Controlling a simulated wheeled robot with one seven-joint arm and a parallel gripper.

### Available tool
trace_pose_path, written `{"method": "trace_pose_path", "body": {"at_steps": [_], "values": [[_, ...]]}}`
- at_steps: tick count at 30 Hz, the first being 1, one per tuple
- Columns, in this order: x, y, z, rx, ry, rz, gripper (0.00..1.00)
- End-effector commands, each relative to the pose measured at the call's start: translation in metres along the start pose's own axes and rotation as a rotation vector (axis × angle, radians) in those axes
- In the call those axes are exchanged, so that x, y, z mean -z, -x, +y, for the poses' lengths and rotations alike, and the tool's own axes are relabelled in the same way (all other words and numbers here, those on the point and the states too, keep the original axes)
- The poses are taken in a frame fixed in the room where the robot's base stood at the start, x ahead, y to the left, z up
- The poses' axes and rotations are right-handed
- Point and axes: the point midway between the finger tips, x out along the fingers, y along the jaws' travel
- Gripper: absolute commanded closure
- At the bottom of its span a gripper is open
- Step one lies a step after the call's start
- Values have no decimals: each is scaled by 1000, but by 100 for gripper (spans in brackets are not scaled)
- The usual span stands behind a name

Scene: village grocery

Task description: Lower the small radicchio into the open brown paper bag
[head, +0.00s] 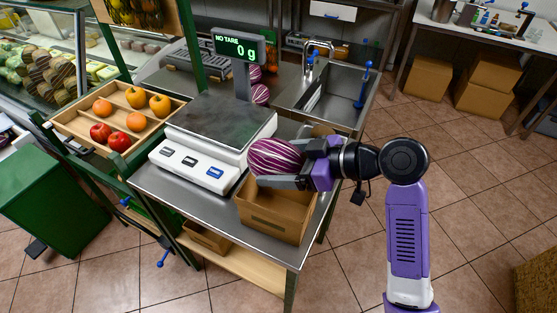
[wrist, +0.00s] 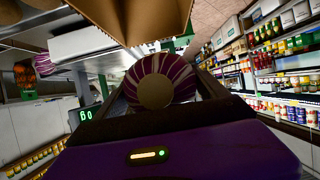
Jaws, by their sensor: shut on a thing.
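The small radicchio (head: 275,157), round and purple with white streaks, is held in my gripper (head: 284,168). In the wrist view the radicchio (wrist: 160,79) shows its pale cut base between the fingers. The open brown paper bag (head: 273,222) stands upright on the steel counter below the gripper. The radicchio is over the bag's mouth, towards its left side; its underside is hidden by the lower finger, so I cannot tell how near it is to the rim. Brown bag walls (wrist: 135,20) fill the top of the wrist view. The bag's inside is mostly hidden.
A scale (head: 212,140) reading 0 g stands directly left of the bag. More purple-and-white radicchio (head: 260,93) sits behind its display. A wooden tray (head: 75,122) of fruit is farther left. A sink (head: 335,100) lies behind. Floor to the right is open.

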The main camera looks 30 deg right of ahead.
Motion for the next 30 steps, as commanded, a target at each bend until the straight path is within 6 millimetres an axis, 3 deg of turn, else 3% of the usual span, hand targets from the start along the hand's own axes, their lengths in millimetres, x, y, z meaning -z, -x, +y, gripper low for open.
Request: {"method": "trace_pose_path", "body": {"at_steps": [18, 30], "values": [[-48, -24, 0, 0, 1, 2, 82], [-59, -29, 0, 0, 2, 2, 82]]}}
